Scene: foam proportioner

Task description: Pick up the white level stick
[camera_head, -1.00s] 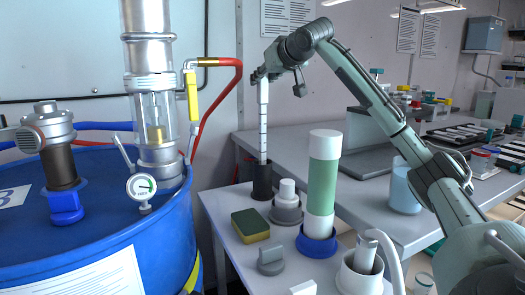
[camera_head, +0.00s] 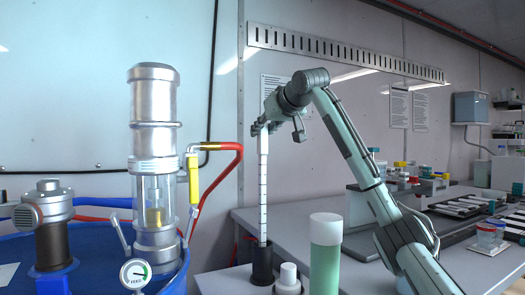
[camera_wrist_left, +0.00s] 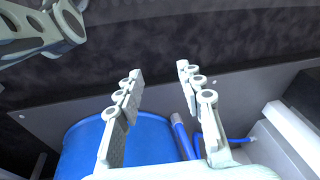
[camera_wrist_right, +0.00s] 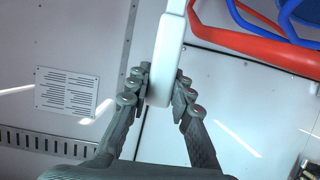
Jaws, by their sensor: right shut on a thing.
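The white level stick (camera_head: 263,190) stands upright with dark marks along its length. My right gripper (camera_head: 261,127) is shut around its top end. Its lower end is hidden in the black holder (camera_head: 262,266) on the small white table. In the right wrist view the white stick (camera_wrist_right: 168,52) lies between the fingers of my right gripper (camera_wrist_right: 163,88). My left gripper (camera_wrist_left: 158,82) is open and empty in the left wrist view, with a blue drum (camera_wrist_left: 85,145) behind it. It is outside the head view.
A clear sight-glass cylinder (camera_head: 154,205) and a gauge (camera_head: 135,273) stand on the blue drum at left. A red hose (camera_head: 225,165) curves left of the stick. A green-filled bottle (camera_head: 325,255) and a grey-white bottle (camera_head: 288,277) stand right of the holder. A grey bench lies behind.

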